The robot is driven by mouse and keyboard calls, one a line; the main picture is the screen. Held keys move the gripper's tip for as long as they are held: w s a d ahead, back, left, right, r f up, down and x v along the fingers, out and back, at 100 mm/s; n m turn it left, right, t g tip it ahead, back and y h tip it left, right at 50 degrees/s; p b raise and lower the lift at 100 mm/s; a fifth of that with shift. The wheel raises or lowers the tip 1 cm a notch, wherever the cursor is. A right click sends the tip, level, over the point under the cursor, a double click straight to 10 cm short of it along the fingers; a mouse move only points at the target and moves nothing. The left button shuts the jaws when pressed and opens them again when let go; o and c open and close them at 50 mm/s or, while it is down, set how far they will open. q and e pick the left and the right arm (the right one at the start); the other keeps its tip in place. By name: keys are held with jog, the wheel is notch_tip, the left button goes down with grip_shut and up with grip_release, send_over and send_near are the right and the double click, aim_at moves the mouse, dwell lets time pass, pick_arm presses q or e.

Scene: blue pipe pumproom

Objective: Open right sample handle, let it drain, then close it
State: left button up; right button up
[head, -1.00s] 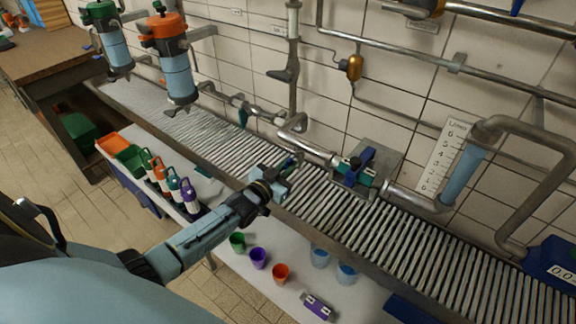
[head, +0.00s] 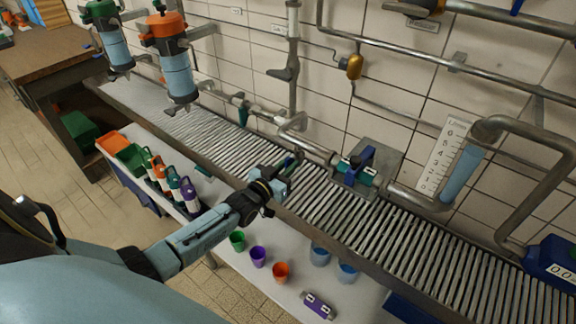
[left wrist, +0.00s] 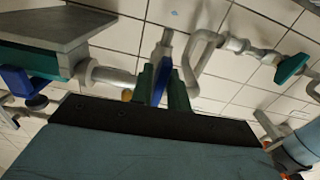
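The right sample handle (left wrist: 160,84) is a blue bar hanging from a pipe fitting in the left wrist view. The two green fingers of my left gripper (left wrist: 161,92) lie along both sides of it with no visible gap, so the gripper looks shut on it. In the head view my left gripper (head: 291,164) is at this handle, by the near end of the bent pipe (head: 290,128), and mostly hides it. Another sample handle, teal (head: 243,117), hangs farther left and also shows in the left wrist view (left wrist: 291,68). My right gripper is not in view.
A slatted conveyor (head: 430,255) runs below the pipes. A valve with a blue handle (head: 360,160) stands right of my gripper. Bottles (head: 189,198) stand left.

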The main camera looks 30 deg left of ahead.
pick_arm(q)
jog(key=shift+o, duration=1.3)
jog(key=shift+s, duration=0.1)
jog(key=s+a+p, duration=0.1)
jog(key=s, duration=1.2)
